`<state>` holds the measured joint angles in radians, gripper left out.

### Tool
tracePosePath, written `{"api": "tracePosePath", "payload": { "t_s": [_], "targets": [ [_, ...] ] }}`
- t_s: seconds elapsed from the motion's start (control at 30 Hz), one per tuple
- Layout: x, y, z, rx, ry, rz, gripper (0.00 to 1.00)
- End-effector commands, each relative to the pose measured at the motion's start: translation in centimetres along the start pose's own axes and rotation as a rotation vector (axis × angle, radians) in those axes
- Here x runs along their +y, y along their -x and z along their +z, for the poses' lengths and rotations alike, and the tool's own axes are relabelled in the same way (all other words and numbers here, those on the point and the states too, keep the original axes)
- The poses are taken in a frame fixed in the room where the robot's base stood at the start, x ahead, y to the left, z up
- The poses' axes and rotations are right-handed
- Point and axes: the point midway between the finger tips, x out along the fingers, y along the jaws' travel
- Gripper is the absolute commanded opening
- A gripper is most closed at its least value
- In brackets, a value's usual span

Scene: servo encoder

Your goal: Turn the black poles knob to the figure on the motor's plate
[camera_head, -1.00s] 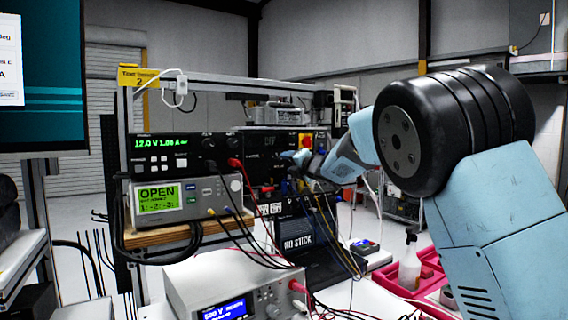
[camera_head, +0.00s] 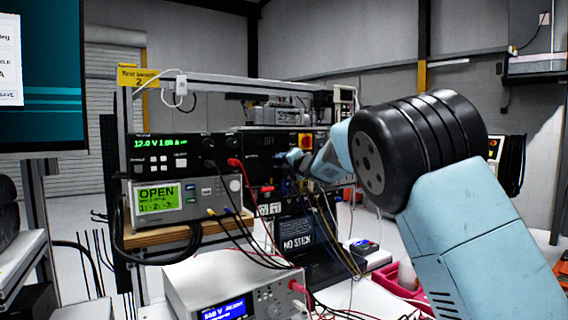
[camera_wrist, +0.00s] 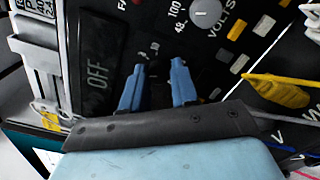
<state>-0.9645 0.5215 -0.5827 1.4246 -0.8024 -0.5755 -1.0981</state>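My gripper (camera_wrist: 159,72) is in front of the dark panel in the wrist view, its two blue fingers apart. Small white scale figures show just past the left fingertip, and the area between the fingers is dark. The black poles knob does not stand out there from the black panel, and I cannot tell its pointer. In the head view my gripper (camera_head: 293,158) is at the panel (camera_head: 258,158), and my wrist hides part of it. I cannot make out the motor's plate for sure; a white label (camera_wrist: 38,8) with partly cut-off print shows at the wrist view's top left.
A grey volts knob (camera_wrist: 206,13) and an OFF display (camera_wrist: 97,73) flank the gripper. A yellow plug (camera_wrist: 278,92) and leads are at the right. Cables hang below the instruments.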

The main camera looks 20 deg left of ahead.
Motion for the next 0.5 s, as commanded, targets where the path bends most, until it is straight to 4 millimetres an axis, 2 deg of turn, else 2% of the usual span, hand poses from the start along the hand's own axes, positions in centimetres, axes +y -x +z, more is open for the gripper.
{"api": "tracePosePath", "payload": {
  "t_s": [0.03, 0.27, 0.5],
  "targets": [
    [-0.05, 0.01, 0.0, 0.0, 0.0, -0.001, 0.22],
    [-0.15, 0.01, -0.01, 0.0, 0.0, -0.003, 0.0],
    [-0.24, 0.02, -0.01, 0.0, -0.012, -0.004, 0.0]
  ]
}}
